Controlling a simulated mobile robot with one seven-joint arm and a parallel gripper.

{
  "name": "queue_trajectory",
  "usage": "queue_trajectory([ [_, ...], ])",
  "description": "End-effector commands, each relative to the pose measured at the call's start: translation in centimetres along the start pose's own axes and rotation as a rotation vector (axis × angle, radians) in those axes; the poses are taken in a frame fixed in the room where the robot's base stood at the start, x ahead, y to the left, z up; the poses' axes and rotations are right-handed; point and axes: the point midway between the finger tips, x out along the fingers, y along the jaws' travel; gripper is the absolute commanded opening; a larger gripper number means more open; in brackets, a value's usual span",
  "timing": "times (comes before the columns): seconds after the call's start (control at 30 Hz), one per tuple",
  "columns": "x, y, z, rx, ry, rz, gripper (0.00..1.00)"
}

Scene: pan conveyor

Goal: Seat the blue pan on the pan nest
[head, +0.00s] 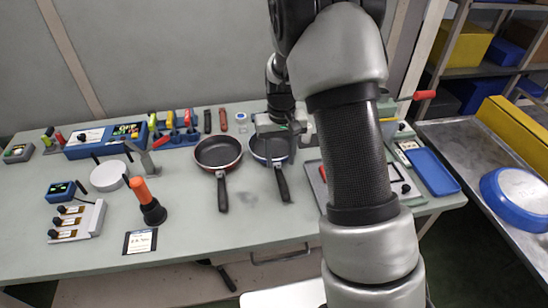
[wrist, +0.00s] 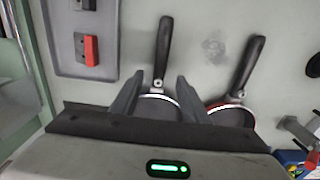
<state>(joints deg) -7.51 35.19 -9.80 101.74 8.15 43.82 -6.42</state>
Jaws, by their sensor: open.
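The blue pan (head: 269,150) lies on the grey-green table, its dark handle pointing toward the front of the table; it also shows in the wrist view (wrist: 160,104). My gripper (wrist: 158,92) is open above the blue pan, with the pan's near rim and handle base showing between and beyond the fingers. In the head view my gripper (head: 275,125) is over the pan's far side, and my arm hides part of the area right of it. I cannot make out a pan nest for certain.
A red pan (head: 218,152) lies close to the left of the blue pan. A grey tray (wrist: 82,64) with a red-and-black block is near the other side. A blue round vessel (head: 515,195) rests on a metal surface at right. The table's front middle is clear.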

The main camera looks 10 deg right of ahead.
Motion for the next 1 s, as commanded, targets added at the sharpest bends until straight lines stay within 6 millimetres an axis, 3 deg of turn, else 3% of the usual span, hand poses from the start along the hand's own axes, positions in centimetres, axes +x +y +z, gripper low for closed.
queue_trajectory([
  [0.27, 2.2, 0.0, 0.1, 0.000, -0.001, 0.000, 0.42],
  [0.53, 6.0, 0.0, 0.2, 0.000, 0.000, 0.001, 0.42],
  [0.83, 6.5, 0.0, 0.1, 0.000, 0.003, 0.001, 0.42],
  [1.0, 6.5, 0.0, 0.1, 0.000, 0.002, 0.001, 0.15],
])
